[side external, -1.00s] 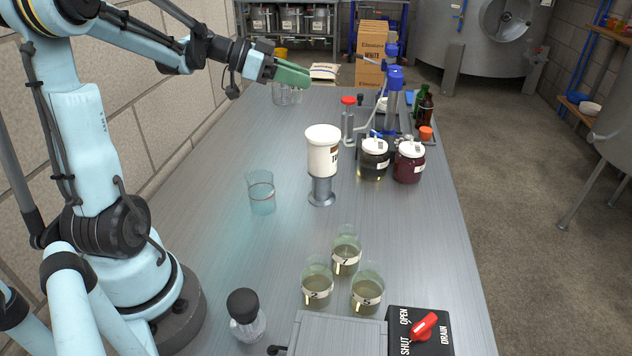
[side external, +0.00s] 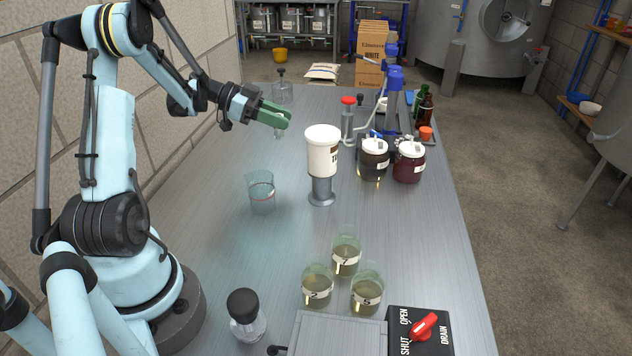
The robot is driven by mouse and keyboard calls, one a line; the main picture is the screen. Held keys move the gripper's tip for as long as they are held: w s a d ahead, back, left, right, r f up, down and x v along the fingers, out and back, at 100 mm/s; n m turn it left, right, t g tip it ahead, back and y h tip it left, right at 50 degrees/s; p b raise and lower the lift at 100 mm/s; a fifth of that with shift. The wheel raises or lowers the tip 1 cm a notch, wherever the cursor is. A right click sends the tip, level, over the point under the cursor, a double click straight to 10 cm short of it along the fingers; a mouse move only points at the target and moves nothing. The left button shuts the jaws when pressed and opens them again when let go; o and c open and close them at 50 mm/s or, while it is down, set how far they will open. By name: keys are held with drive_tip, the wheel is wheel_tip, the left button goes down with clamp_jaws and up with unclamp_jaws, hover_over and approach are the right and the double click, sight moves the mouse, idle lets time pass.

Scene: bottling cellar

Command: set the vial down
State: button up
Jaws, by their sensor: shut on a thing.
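My gripper (side external: 284,118) is at the back left part of the bench, with green fingers. It is shut on the vial (side external: 279,134), a small clear piece that shows just below the fingertips. Most of the vial is hidden by the fingers. It hangs behind and left of the white-topped canister on a grey stand (side external: 322,150). I cannot tell for certain whether the vial's bottom touches the bench (side external: 225,215).
An empty clear beaker (side external: 261,194) stands in front of my gripper. A clear vessel (side external: 282,93) with a dark-topped rod stands behind it. Two lidded jars (side external: 374,160) (side external: 409,163) stand to the right. Several labelled beakers (side external: 346,253) are in front.

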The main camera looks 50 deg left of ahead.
drive_tip(key=shift+f, duration=3.9)
drive_tip(key=shift+f, duration=0.55)
drive_tip(key=o, duration=1.1)
drive_tip(key=shift+a, duration=0.1)
